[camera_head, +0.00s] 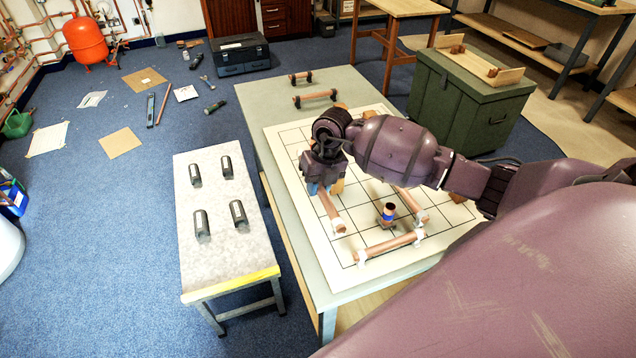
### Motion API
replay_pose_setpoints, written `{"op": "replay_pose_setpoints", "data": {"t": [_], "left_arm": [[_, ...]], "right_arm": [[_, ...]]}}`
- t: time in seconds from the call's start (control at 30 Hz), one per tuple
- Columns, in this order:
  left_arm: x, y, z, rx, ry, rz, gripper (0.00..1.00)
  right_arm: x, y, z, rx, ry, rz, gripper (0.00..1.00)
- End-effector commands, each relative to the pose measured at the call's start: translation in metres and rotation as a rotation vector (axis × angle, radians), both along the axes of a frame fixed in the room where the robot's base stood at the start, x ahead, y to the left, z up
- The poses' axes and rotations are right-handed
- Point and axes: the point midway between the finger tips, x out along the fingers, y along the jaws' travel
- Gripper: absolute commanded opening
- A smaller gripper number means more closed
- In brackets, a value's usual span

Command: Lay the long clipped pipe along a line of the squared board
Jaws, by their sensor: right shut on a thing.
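My right gripper (322,186) reaches in from the right and points down over the left part of the squared board (290,138). It is shut on a copper pipe (331,211), whose near end sticks out towards the front with a white clip by it. The far part of this pipe is hidden by the gripper. Whether it touches the board is not clear. A second copper pipe (392,243) with white clips lies across the front of the board. A third pipe (409,200) lies to the right, partly hidden by my arm. My left gripper is not in view.
An upright copper fitting with a blue band (389,213) stands between the pipes. Two short pipes (315,98) with dark ends lie at the table's back. A side bench (217,261) holds several dark cylinders. A green chest (460,105) stands behind right.

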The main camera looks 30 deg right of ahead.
Motion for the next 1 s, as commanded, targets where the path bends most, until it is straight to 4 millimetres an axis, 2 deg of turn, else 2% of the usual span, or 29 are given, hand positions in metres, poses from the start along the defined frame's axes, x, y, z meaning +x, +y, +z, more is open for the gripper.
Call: {"op": "replay_pose_setpoints", "data": {"t": [0.63, 1.0], "left_arm": [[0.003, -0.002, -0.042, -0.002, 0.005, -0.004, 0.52], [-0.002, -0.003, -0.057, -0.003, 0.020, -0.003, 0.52]], "right_arm": [[-0.001, 0.000, -0.056, 0.000, 0.004, 0.000, 0.00], [0.000, -0.001, -0.079, -0.001, 0.001, 0.000, 0.00]]}}
